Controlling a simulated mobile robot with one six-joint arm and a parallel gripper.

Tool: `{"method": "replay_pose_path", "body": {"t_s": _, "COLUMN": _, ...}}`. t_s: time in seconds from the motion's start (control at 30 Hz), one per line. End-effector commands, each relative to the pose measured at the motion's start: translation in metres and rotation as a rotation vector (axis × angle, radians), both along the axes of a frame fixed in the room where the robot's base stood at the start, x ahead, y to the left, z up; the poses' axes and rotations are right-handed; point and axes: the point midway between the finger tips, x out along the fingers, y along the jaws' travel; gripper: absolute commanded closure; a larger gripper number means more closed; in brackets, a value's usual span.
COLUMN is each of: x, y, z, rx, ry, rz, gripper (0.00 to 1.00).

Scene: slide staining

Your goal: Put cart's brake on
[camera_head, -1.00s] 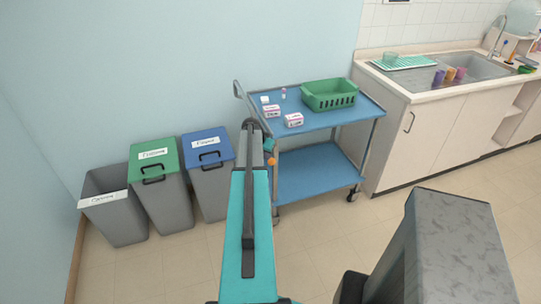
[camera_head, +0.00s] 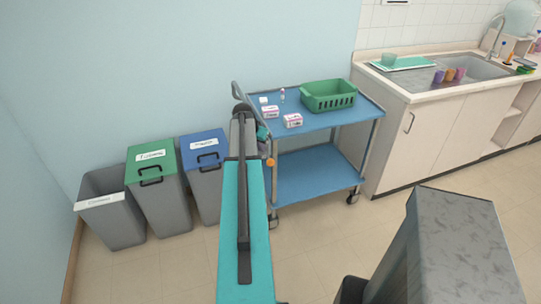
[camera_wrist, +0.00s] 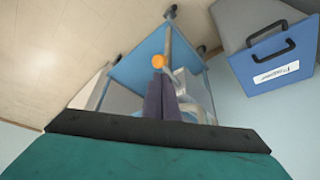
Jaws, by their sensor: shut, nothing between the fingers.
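The blue two-shelf cart (camera_head: 345,116) stands against the wall. An orange knob (camera_head: 270,162) sits at its near left post, below the top shelf. The wrist view shows the knob (camera_wrist: 158,62) just beyond my fingertips, with the cart's lower shelf (camera_wrist: 135,65) behind it. My gripper (camera_wrist: 160,80) has its dark purple fingers shut together and empty. In the head view, my gripper (camera_head: 264,147) is partly hidden by my arm, close above the knob. I cannot tell whether the fingers touch it.
A green basket (camera_head: 328,96) and small boxes (camera_head: 292,120) stand on the cart's top. Several bins, including a blue-lidded one (camera_head: 206,146), stand left of the cart. A sink counter (camera_head: 425,93) is at the right. Floor in front of the cart is open.

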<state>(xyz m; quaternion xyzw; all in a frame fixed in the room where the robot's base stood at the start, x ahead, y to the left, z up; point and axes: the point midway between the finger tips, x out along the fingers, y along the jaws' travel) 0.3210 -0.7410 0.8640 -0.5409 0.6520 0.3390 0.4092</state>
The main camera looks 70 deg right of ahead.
Motion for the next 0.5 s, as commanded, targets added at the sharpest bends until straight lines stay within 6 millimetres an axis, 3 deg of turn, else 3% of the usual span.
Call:
{"method": "replay_pose_path", "body": {"t_s": 0.3, "x": 0.003, "y": 0.016, "z": 0.033, "rx": -0.001, "ry": -0.001, "rz": 0.000, "gripper": 1.00}}
{"method": "replay_pose_path", "body": {"t_s": 0.5, "x": 0.004, "y": 0.022, "z": 0.044, "rx": 0.000, "ry": 0.000, "rz": 0.001, "gripper": 1.00}}
